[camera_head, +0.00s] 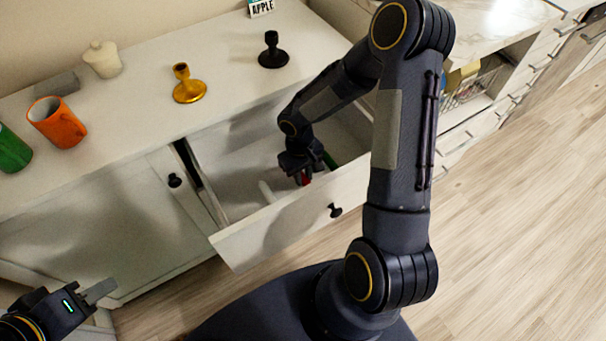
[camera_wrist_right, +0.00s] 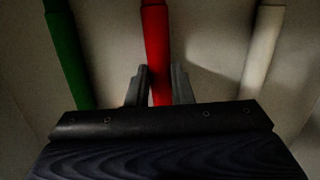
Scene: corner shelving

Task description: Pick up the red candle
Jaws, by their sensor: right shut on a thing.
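The red candle (camera_wrist_right: 155,45) lies in the open drawer, between a green candle (camera_wrist_right: 63,50) and a white candle (camera_wrist_right: 262,50) in the right wrist view. My right gripper (camera_wrist_right: 158,88) is shut on the red candle, with one finger on each side of it. In the head view my right gripper (camera_head: 302,178) is down inside the drawer, and only a small part of the red candle (camera_head: 301,179) shows. The white candle (camera_head: 268,192) lies to its left and the green candle (camera_head: 329,161) to its right. My left gripper (camera_head: 98,291) is empty at the lower left, apart from the cabinet.
The drawer front (camera_head: 290,217) stands pulled out around my right gripper. On the cabinet top are a gold candle holder (camera_head: 188,88), a black candle holder (camera_head: 272,52), an orange mug (camera_head: 57,122), a green mug (camera_head: 12,150) and a cream jar (camera_head: 102,60). The floor at right is clear.

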